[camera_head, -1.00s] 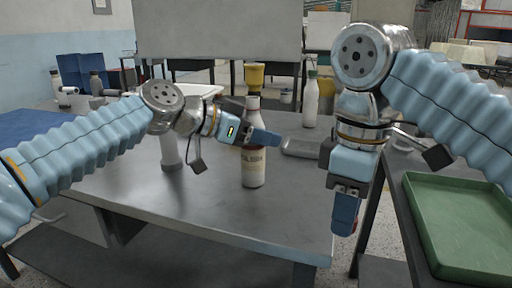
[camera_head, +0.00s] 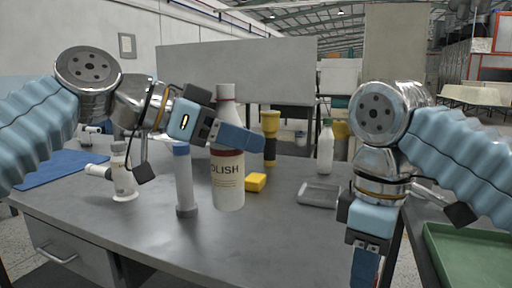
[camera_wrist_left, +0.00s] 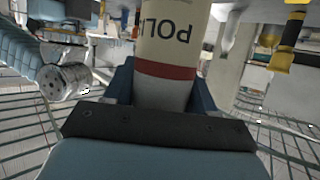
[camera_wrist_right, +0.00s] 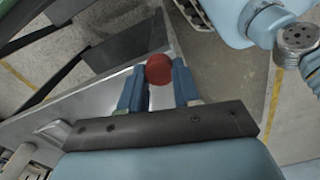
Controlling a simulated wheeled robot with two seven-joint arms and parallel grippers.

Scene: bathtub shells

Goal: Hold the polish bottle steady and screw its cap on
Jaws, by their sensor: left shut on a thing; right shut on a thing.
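The white polish bottle (camera_head: 228,182) stands upright, with a dark red band below its shoulder and no cap on its neck. My left gripper (camera_head: 236,137) is shut on the bottle's upper body from the left. In the left wrist view the bottle (camera_wrist_left: 168,45) sits between the fingers. Whether its base touches the table cannot be told. My right gripper (camera_head: 365,268) points down near the table's right edge, right of and lower than the bottle. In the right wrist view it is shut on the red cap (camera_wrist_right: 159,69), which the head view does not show.
The grey table (camera_head: 270,235) is clear in front. A blue-capped white cylinder (camera_head: 184,180) stands just left of the bottle. A green tray (camera_head: 468,256) lies right.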

